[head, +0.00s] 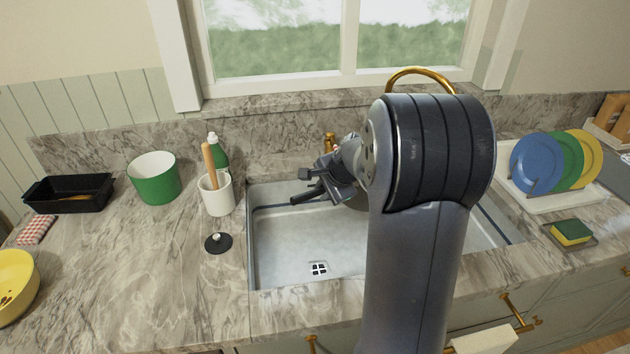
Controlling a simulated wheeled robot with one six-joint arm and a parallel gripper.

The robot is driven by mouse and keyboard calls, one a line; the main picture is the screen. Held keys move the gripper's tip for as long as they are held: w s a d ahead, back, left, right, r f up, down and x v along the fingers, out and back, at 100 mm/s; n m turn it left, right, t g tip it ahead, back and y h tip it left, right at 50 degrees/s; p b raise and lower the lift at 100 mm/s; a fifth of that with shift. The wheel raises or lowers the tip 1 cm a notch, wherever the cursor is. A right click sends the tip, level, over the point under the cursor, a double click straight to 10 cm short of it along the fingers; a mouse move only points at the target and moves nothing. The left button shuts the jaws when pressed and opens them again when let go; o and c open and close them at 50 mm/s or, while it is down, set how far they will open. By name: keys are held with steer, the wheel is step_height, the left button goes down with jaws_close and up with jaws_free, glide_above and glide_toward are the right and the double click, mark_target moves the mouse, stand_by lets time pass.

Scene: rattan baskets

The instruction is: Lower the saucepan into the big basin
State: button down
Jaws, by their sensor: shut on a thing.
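The big basin (285,245) is a pale sink set into the marble counter, with a drain in its floor. My gripper (324,190) is over the back part of the basin, left of my arm. It is shut on the saucepan's dark handle (300,198), whose end sticks out to the left. A small dark part of the saucepan (356,203) shows beside my arm. The rest of the saucepan is hidden behind my arm, so its tilt and its height above the basin floor cannot be told.
A white crock (216,196), a green bottle (219,155), a black lid (218,243) and a green pot (153,180) stand left of the sink. A plate rack (560,200) and a sponge (571,232) are at right. The basin's front left floor is clear. A faucet (422,72) rises behind.

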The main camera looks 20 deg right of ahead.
stand_by(0.5)
steer(key=shift+f+b, duration=0.15)
steer(key=shift+b, duration=0.15)
step_height(320, 180, down, 24)
steer(key=b, duration=2)
steer(key=shift+r, duration=0.25)
steer(key=shift+f+b, duration=0.25)
steer(key=shift+b, duration=0.05)
steer(key=c, duration=1.2)
jaws_free()
steer(key=shift+c, duration=0.2)
steer(key=shift+s+f, duration=0.1)
steer(key=a+p+v, duration=0.1)
steer(key=v, duration=0.9)
steer(key=shift+s+d+r, duration=0.3)
steer(key=shift+d+r, duration=0.05)
steer(key=shift+d, duration=0.05)
